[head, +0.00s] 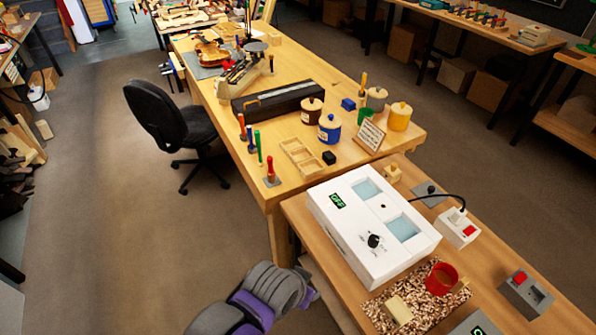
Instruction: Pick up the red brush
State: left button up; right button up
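A tool with a red handle (270,169) stands upright on a small grey base at the near left edge of the long wooden bench. Further back along the same edge stand a green one (258,146), a blue one (250,137) and another with an orange-red handle (242,124). They are too small to tell for certain which is the red brush. Part of my arm, grey and purple, shows at the bottom, well below the bench edge and apart from these tools. No gripper fingers are in view.
A wooden tray (299,157), a black block (329,158) and several lidded jars, one blue (329,128), stand right of the tools. A white box (372,224) sits on the nearer table. A black chair (172,120) stands left of the bench; floor before it is clear.

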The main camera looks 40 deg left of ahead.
aim_at(271, 179)
jog(key=j+z, duration=0.85)
jog(key=z, duration=0.15)
jog(key=k+j+z, duration=0.1)
jog(key=j, duration=0.25)
jog(key=k+j+z, duration=0.1)
jog(key=j, duration=0.25)
jog(key=k+j+z, duration=0.1)
jog(key=j, duration=0.25)
jog(key=k+j, duration=0.2)
jog(key=j, duration=0.2)
jog(key=k+j, duration=0.2)
jog(key=j, duration=0.25)
